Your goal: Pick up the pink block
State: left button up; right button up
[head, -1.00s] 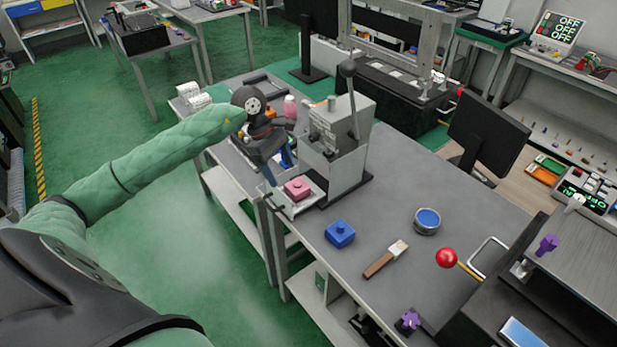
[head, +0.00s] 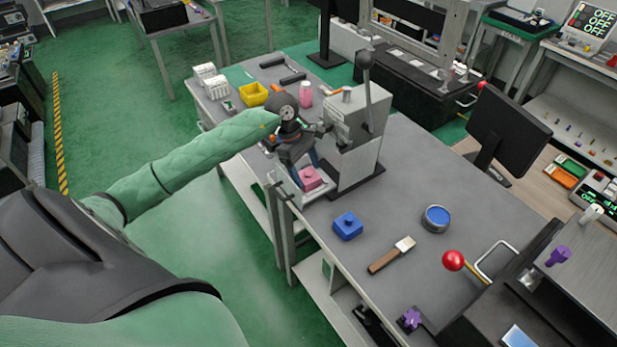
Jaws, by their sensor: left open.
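The pink block (head: 311,178), with a small knob on top, sits on the light base plate of the grey lever fixture (head: 356,125). The fixture stands on the grey workbench, and its lever with a dark ball points up. My left gripper (head: 304,183) comes in from the left and points down at the block. It is open, with one blue-tipped finger near the block's far side. The other finger is at the near left of the block. I cannot tell whether either finger touches the block. My right gripper is not in view.
On the workbench (head: 420,190) are a blue block (head: 348,226), a round blue-topped tin (head: 436,218) and a brush (head: 391,255). A red-ball lever (head: 453,261) stands at right. A yellow bin (head: 254,94) and pink bottle (head: 305,95) are behind my gripper.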

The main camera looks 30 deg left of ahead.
pick_arm(q)
jog(key=shift+f, duration=0.25)
jog(key=shift+d, duration=0.1)
jog(key=c, duration=1)
jog(key=shift+r, duration=0.1)
